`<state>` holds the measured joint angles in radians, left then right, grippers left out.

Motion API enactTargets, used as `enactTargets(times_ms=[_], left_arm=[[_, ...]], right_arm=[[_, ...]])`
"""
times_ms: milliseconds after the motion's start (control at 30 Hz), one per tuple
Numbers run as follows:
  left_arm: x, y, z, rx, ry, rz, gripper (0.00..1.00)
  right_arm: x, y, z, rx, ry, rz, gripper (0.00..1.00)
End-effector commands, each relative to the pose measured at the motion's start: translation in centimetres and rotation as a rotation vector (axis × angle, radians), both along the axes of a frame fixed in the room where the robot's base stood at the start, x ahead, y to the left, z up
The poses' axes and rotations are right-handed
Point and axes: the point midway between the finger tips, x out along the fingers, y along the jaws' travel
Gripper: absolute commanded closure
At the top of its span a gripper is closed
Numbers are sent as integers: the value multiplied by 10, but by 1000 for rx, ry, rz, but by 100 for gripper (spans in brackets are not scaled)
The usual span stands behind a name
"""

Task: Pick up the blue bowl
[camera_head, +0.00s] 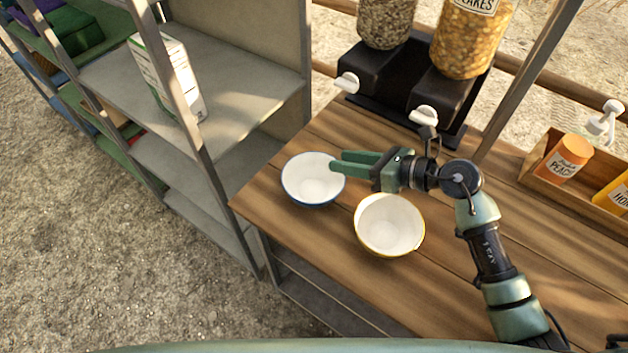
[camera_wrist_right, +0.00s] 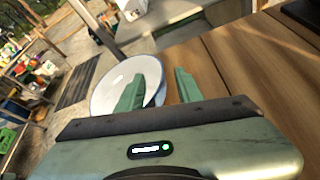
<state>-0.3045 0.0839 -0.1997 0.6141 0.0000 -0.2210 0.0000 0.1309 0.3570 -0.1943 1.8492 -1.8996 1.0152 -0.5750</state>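The blue bowl (camera_head: 310,184), white inside with a blue rim and outside, stands upright near the table's left edge in the head view. It also shows ahead of the fingers in the right wrist view (camera_wrist_right: 108,88). My right gripper (camera_head: 337,162) is open, its green fingers apart and pointing left at the bowl's right rim. In the right wrist view, one finger overlaps the bowl and the other is seen against the wood, with the rim between them. I cannot tell whether they touch it. Nothing is held. My left gripper is not in view.
A yellow-rimmed bowl (camera_head: 390,226) stands close, below my right gripper. Cereal dispensers (camera_head: 404,92) stand behind on the wooden table (camera_head: 465,270). A wooden box (camera_head: 585,197) with bottles is at the right. A metal shelf (camera_head: 255,85) with a carton (camera_head: 165,75) stands left of the table.

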Motion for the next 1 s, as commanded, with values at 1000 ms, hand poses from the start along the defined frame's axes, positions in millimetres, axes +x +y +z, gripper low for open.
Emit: enactTargets(times_ms=[1000], left_arm=[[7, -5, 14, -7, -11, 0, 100]], right_arm=[[21, 39, -19, 1, 1, 1, 100]])
